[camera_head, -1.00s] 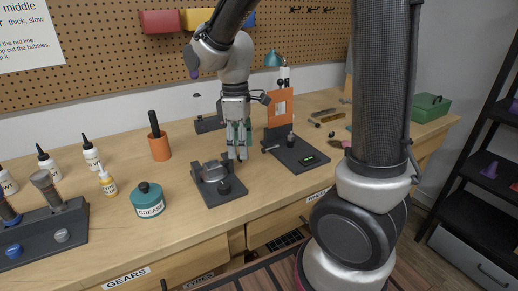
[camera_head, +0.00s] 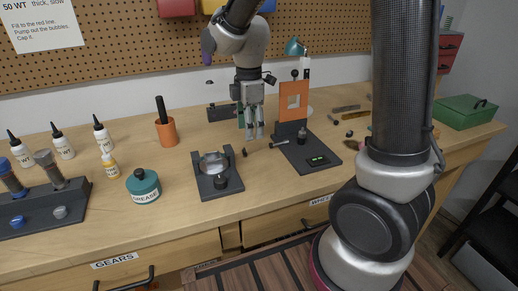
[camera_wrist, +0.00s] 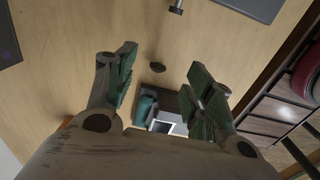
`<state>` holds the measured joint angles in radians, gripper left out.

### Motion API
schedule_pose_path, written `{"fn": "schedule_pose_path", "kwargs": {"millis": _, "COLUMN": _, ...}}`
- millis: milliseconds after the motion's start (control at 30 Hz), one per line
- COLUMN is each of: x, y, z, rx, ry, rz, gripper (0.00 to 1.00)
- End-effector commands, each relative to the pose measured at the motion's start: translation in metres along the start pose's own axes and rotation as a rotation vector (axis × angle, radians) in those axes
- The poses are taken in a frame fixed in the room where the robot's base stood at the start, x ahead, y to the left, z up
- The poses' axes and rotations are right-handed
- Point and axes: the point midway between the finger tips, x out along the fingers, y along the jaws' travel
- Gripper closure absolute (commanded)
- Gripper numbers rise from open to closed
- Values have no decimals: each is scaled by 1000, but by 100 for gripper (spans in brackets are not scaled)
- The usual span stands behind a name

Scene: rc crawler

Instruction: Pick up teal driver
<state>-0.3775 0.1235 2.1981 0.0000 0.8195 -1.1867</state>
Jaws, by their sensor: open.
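My gripper (camera_head: 251,136) points down over the bench, between the vise-like fixture and the orange stand. A teal-green upright piece (camera_head: 236,92) shows above a dark rack (camera_head: 222,112) behind my gripper. It may be the teal driver's handle, but my gripper partly hides it and I cannot tell. In the wrist view a teal piece (camera_wrist: 147,104) lies beside a dark block beyond the fingers; I cannot tell what it is.
The dark fixture (camera_head: 231,186), teal grease pot (camera_head: 143,190) and orange cup (camera_head: 167,134) stand left of my gripper. The orange stand (camera_head: 293,100) is on the right. A small dark piece (camera_head: 244,152) and a small tool (camera_head: 279,144) lie near the fingers.

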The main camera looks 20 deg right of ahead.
Motion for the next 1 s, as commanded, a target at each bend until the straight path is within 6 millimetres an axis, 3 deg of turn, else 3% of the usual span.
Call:
{"fn": "schedule_pose_path", "kwargs": {"millis": 433, "x": 63, "y": -2, "z": 1, "rx": 0, "ry": -1, "rz": -3, "gripper": 47}}
{"fn": "schedule_pose_path", "kwargs": {"millis": 767, "x": 72, "y": -2, "z": 1, "rx": 0, "ry": 0, "rz": -1, "gripper": 47}}
{"fn": "schedule_pose_path", "kwargs": {"millis": 1000, "x": 72, "y": -2, "z": 1, "rx": 0, "ry": 0, "rz": 0, "gripper": 91}}
